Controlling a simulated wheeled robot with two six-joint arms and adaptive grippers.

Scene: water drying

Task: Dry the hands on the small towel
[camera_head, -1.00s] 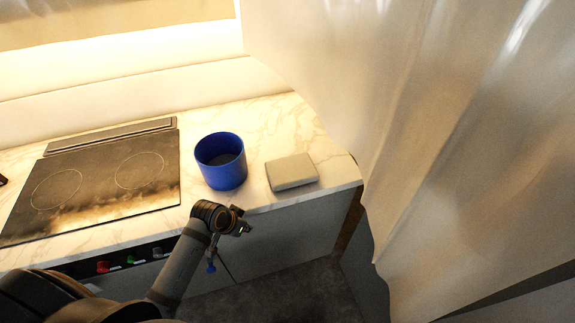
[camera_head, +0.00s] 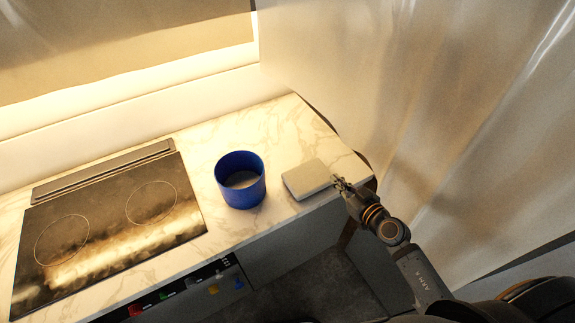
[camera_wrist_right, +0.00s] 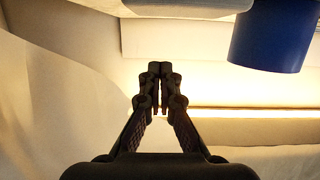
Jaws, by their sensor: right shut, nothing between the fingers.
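The small towel (camera_head: 307,180) is a pale grey folded block lying flat on the marble counter near its front right corner. My right gripper (camera_head: 340,183) is at the towel's right edge in the head view, fingers pointing at it. I cannot tell whether they touch. In the right wrist view the gripper (camera_wrist_right: 160,66) is shut and empty, its fingertips together. A pale slab at the top of that view looks like the towel (camera_wrist_right: 190,5). My left gripper is out of view.
A blue pot (camera_head: 241,182) stands just left of the towel; it also shows in the right wrist view (camera_wrist_right: 272,38). A black cooktop (camera_head: 105,225) covers the counter's left. A pale curtain (camera_head: 420,100) hangs at the right, close to my right arm.

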